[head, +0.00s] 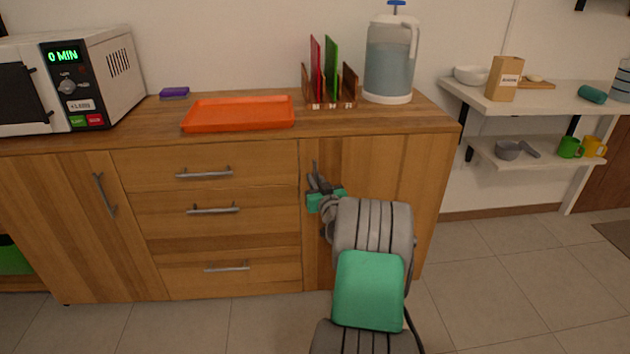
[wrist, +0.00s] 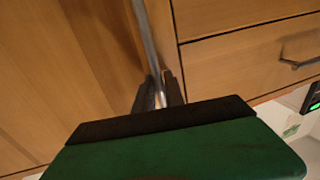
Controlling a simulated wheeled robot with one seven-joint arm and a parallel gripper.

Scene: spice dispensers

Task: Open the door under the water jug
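The water jug (head: 390,62) has a blue top and a white handle and stands at the right end of the wooden counter. Below it is a wooden cabinet door (head: 375,165), flush with the cabinet front. Its upright metal handle (head: 315,167) is near the door's left edge. My gripper (head: 320,187) is at this handle, and my arm hides the lower door. In the wrist view the handle (wrist: 146,35) runs down between the two dark fingertips of my gripper (wrist: 158,92), which sit close on both sides of it. The gripper looks shut on the handle.
Drawers with bar handles (head: 213,209) are left of the door. An orange tray (head: 240,113), a rack with coloured boards (head: 330,80) and a microwave (head: 70,80) stand on the counter. Wall shelves (head: 545,155) are to the right. The floor (head: 500,270) right of my arm is clear.

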